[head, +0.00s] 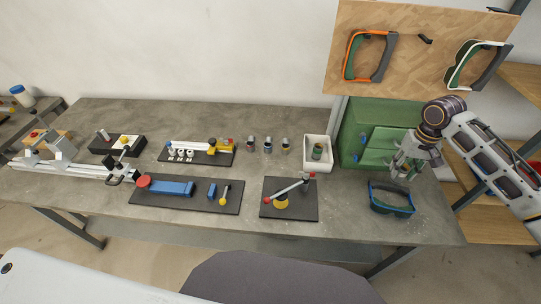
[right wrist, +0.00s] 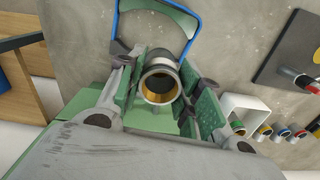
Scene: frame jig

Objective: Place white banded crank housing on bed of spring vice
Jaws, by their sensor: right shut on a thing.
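My right gripper (head: 403,172) is above the right end of the bench, in front of the green drawer cabinet. In the right wrist view it (right wrist: 160,90) is shut on the white banded crank housing (right wrist: 158,70), a dark short tube with a pale band and a gold-coloured bore. The housing is between the fingers; in the head view it is hard to make out. A blue vice-like fixture (head: 168,187), probably the spring vice, lies on a dark plate at left centre, with a red knob, a small blue block and a yellow-ended lever. My left gripper is not in view.
A blue-and-green frame (head: 391,211) lies below my right gripper. A white bin (head: 307,162) with a green-banded part, several small cylinders (head: 267,144) and a lever clamp on a dark plate (head: 304,207) stand left of it. The green cabinet (head: 362,122) is close behind.

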